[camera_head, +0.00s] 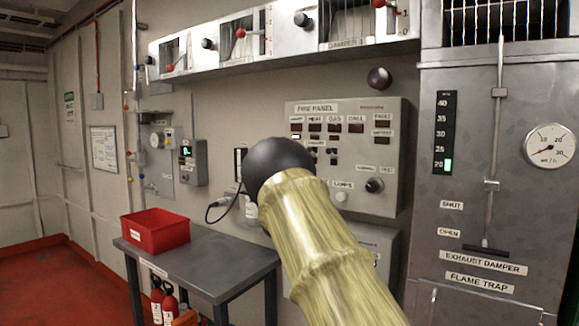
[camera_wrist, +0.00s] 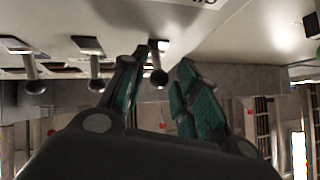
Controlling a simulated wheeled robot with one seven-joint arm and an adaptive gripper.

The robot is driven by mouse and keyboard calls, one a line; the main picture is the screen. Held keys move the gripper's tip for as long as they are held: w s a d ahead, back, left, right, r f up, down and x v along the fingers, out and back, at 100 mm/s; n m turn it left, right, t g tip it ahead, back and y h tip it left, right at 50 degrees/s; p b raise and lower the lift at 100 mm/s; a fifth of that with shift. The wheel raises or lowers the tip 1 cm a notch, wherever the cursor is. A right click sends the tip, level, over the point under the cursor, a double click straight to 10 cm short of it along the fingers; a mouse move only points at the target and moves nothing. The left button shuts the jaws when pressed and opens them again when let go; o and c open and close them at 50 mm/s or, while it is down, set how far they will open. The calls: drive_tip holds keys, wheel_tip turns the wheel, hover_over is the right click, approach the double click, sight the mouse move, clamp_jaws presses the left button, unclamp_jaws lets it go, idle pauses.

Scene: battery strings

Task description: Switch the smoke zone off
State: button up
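The fire panel (camera_head: 355,195) is a grey box on the wall, with labelled indicator windows including heat, gas and drill. The leftmost label is too small to read surely. Small switches (camera_head: 333,152) sit below them, partly hidden by my arm. My gripper is hidden behind my arm in the head view. In the wrist view my gripper (camera_wrist: 162,62) is open, and a dark-ended toggle lever (camera_wrist: 159,77) stands between its fingertips, with contact unclear. Two more toggle levers, a middle one (camera_wrist: 96,82) and an outer one (camera_wrist: 34,84), stand to the left. I cannot read which is smoke.
A grey side table (camera_head: 200,262) with a red bin (camera_head: 155,232) stands at left. The exhaust damper cabinet (camera_head: 490,150) is at right, with a gauge (camera_head: 550,146). A row of levered boxes (camera_head: 285,40) runs above the panel. Red floor (camera_head: 60,290) is clear at far left.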

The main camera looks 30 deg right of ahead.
drive_tip(key=shift+r, duration=0.1)
drive_tip(key=v, duration=1.2)
drive_tip(key=shift+d, duration=0.1)
idle(0.4)
